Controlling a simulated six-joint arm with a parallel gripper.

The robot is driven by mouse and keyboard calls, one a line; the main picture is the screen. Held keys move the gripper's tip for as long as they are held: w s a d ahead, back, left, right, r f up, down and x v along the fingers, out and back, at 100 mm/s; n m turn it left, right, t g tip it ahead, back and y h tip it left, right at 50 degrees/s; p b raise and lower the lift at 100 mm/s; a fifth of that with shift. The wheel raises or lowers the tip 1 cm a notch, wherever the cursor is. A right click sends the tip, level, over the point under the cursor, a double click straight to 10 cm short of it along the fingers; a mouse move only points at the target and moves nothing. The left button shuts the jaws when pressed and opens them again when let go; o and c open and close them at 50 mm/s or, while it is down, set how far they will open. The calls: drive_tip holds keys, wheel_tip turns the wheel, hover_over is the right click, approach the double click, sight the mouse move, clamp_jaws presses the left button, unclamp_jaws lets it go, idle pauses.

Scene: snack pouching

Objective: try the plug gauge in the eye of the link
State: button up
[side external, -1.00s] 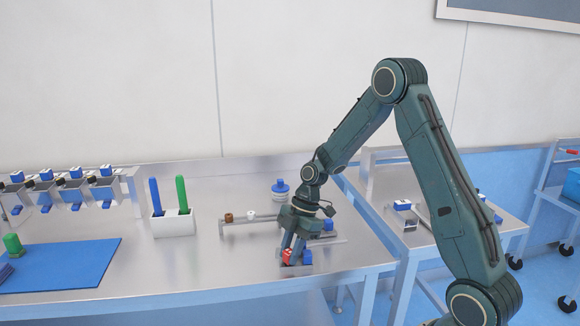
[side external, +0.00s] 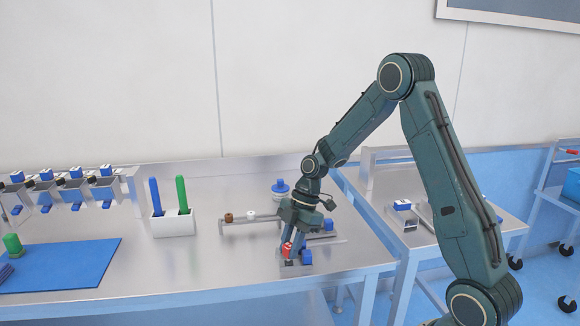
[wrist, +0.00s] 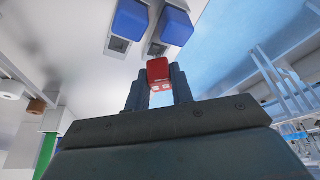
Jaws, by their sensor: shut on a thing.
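My gripper (side external: 289,240) is shut on a red-handled piece (side external: 287,250), which I take to be the plug gauge. In the wrist view its red body with a small white mark (wrist: 158,72) sits between the two dark fingers (wrist: 158,90). It is held upright, just above a low grey holder (side external: 290,270); a gap between them is hard to make out. A grey bar (side external: 235,229) behind and to the left carries a brown ring (side external: 228,217) and a white ring (side external: 251,215). I cannot tell which part is the link's eye.
A blue-topped piece (side external: 306,256) stands beside the gripper, and another (side external: 328,225) behind it. A blue knobbed piece (side external: 281,189) stands farther back. A white holder (side external: 174,225) has blue and green sticks.

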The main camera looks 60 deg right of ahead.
drive_tip(key=shift+r, duration=2.15)
